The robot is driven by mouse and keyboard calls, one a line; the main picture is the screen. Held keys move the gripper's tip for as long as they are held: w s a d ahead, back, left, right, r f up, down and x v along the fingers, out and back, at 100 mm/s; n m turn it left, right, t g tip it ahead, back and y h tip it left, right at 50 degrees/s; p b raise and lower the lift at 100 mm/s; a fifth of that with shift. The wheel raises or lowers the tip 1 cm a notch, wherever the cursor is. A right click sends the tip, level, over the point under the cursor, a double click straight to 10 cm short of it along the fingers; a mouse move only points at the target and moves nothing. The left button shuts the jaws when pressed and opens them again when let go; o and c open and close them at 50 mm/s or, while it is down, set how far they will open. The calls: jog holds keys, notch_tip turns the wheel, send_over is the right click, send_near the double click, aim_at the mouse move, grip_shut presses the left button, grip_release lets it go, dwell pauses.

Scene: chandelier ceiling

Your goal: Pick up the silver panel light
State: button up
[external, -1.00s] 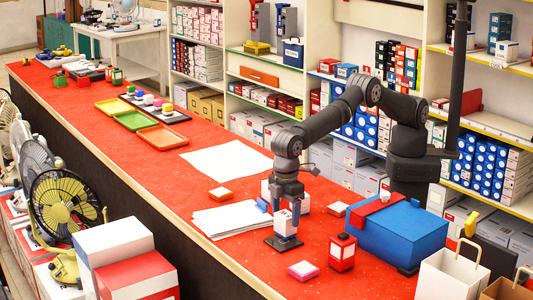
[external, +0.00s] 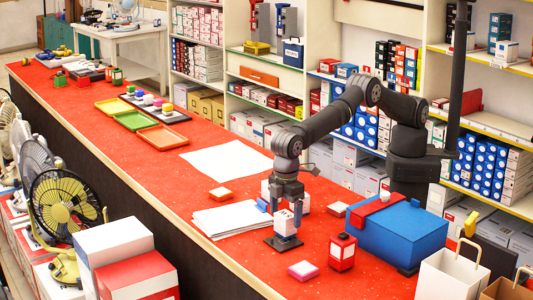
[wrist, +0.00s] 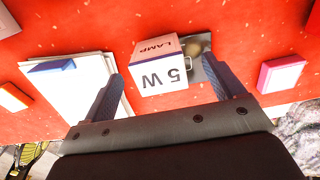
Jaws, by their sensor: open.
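A flat grey, shiny square plate (external: 283,243) lies on the red counter under my gripper; it looks like the silver panel light. I cannot tell whether the box rests on the plate.
White papers (external: 232,218) lie to the left. A pink-topped box (external: 303,270) and a red box (external: 342,252) stand to the right and front. A large blue box (external: 400,232) is farther right. A small orange box (external: 221,194) and a white sheet (external: 226,160) lie behind.

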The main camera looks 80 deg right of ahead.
jog(key=shift+s+r, duration=0.3)
jog(key=s+d+r+m+t+y, duration=0.1)
jog(key=s+d+r+t, duration=0.2)
jog(key=s+d+r, duration=0.35)
jog(key=s+d+r+m+t+y, duration=0.1)
jog(key=s+d+r+t, duration=0.15)
jog(key=s+d, duration=0.65)
jog(key=s+d+f+y, duration=0.1)
jog(key=s+d+y, duration=0.1)
jog(key=s+d, duration=0.55)
send_near(340, 206)
jog(key=shift+w+a+f, duration=0.15)
jog(key=shift+a+f, duration=0.1)
jog(key=shift+f, duration=0.3)
jog(key=shift+w+a+f, duration=0.1)
jog(key=shift+a+f, duration=0.15)
jog(key=shift+f, duration=0.3)
jog(key=shift+w+x, duration=0.15)
jog(key=shift+x, duration=1.4)
jog(key=shift+w+x, duration=0.15)
jog(key=shift+x, duration=1.35)
jog(key=shift+r, duration=0.15)
jog(key=c, duration=1.2)
